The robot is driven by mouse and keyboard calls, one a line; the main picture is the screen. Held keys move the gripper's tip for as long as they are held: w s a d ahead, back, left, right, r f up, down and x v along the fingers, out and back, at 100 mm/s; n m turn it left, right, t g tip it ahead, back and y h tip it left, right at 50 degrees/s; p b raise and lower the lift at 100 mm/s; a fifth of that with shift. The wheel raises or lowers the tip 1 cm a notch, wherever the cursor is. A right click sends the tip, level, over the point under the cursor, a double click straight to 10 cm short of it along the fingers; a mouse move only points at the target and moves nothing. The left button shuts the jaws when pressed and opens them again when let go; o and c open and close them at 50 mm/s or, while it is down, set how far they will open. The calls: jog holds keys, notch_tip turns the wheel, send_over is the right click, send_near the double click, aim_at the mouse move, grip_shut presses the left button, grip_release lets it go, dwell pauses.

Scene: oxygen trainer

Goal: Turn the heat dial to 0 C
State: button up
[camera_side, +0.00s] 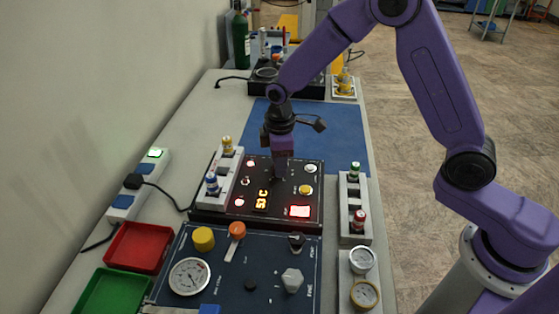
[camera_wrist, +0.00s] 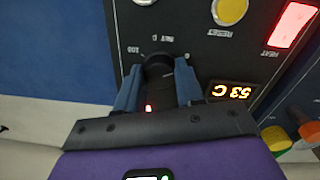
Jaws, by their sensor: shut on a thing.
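The heat dial (camera_wrist: 158,64) is a black knob on a black panel, with small white markings around it, in the wrist view. My gripper (camera_wrist: 158,82) has its two blue fingers on either side of the dial and is shut on it. In the side view my gripper (camera_side: 281,176) points down at the panel (camera_side: 232,216), and the dial is hidden there. The lit display (camera_wrist: 229,91) reads 53 C in the wrist view. It also glows orange in the side view (camera_side: 262,200). A red-lit rectangle marked HEAT (camera_wrist: 291,24) is beside it.
A yellow button (camera_wrist: 229,10) sits near the dial. Racks with small bottles (camera_side: 222,178) (camera_side: 355,205) flank the panel. A blue panel with knobs and a gauge (camera_side: 189,276) lies in front. Red (camera_side: 139,246) and green trays (camera_side: 110,293) are at left. The blue mat (camera_side: 335,132) behind is clear.

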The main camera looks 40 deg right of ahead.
jog(key=shift+w+r+n, duration=0.1)
jog(key=shift+n, duration=0.4)
jog(key=o, duration=1)
jog(key=shift+o, duration=0.2)
notch_tip(320, 180, up, 17)
jog(key=shift+s+a+r, duration=0.15)
jog(key=shift+s+a, duration=0.05)
jog(key=shift+s, duration=0.25)
